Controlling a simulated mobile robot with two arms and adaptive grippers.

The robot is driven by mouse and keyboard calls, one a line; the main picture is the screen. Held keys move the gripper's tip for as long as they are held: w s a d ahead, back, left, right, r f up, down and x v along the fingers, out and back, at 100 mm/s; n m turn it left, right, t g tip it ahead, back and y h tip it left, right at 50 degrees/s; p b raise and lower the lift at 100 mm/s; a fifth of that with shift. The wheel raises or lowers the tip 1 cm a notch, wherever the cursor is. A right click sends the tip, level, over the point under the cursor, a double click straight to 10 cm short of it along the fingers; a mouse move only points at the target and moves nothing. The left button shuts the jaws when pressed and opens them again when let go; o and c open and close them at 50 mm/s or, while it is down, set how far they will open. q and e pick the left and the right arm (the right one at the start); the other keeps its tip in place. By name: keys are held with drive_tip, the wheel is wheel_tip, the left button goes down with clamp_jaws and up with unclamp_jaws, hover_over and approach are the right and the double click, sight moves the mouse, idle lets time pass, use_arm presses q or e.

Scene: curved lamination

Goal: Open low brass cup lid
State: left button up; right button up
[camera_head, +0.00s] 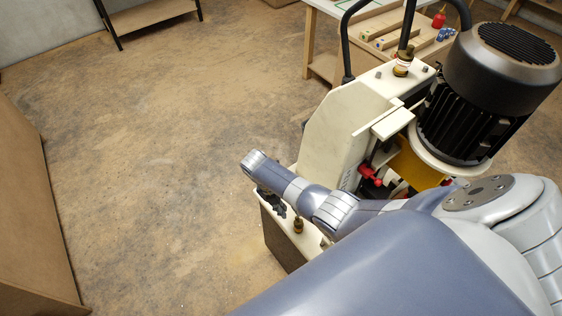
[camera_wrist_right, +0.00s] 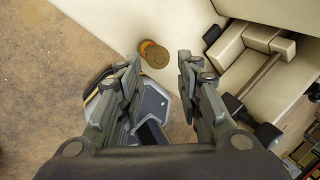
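A small low brass cup (camera_wrist_right: 156,56) shows in the right wrist view against the cream machine body, just beyond and between my fingertips. Its round top faces the camera, with an orange-brown edge at its left; I cannot tell whether the lid is raised. In the head view a small brass fitting (camera_head: 298,226) stands on the machine's low cream ledge, beside my right gripper (camera_head: 272,206). In the right wrist view my right gripper (camera_wrist_right: 160,62) is open, with nothing between its fingers and the cup apparently not touched. My left gripper is out of view.
A cream machine (camera_head: 345,125) carries a large dark motor (camera_head: 465,125). Another brass cup (camera_head: 403,63) sits high on its top. Red fittings (camera_head: 372,175) are close to my right arm.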

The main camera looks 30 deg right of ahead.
drive_tip(key=v, duration=0.7)
drive_tip(key=shift+r, duration=0.2)
